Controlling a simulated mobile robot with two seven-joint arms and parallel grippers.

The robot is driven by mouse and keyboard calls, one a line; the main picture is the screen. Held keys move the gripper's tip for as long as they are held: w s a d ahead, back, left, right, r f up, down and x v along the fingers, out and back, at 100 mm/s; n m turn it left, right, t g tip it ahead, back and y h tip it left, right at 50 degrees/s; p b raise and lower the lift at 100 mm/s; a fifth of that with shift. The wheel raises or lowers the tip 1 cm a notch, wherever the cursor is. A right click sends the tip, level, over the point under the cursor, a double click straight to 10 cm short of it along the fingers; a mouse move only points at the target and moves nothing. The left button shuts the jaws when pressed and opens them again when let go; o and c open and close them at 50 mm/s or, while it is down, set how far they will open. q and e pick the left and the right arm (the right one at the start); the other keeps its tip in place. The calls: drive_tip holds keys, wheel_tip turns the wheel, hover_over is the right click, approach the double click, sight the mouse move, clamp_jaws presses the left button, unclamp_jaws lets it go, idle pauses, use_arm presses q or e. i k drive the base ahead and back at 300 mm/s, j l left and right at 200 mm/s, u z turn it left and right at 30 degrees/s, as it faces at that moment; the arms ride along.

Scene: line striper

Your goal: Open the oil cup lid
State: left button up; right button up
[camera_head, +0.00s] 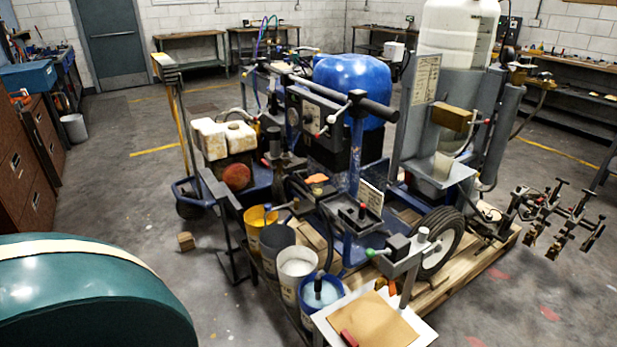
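The line striper (352,150) stands in the middle of the view, with a blue rounded engine cover or tank (352,82), a black handlebar and small levers. I cannot pick out the oil cup or its lid for certain among the small parts. Neither my left nor my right gripper is in view.
Open buckets stand along the machine's near side: yellow (258,222), grey (276,240), white (297,266) and blue-rimmed (320,292). A white panel with brown paper (372,322) lies nearest. A wooden pallet (470,283) is underneath. The left floor is mostly clear.

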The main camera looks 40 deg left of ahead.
sight(319, 177)
drive_tip(key=j+z, duration=0.1)
drive_tip(key=j, duration=1)
drive_tip(key=j+z, duration=0.15)
drive_tip(key=j, duration=0.9)
drive_tip(key=k, duration=0.05)
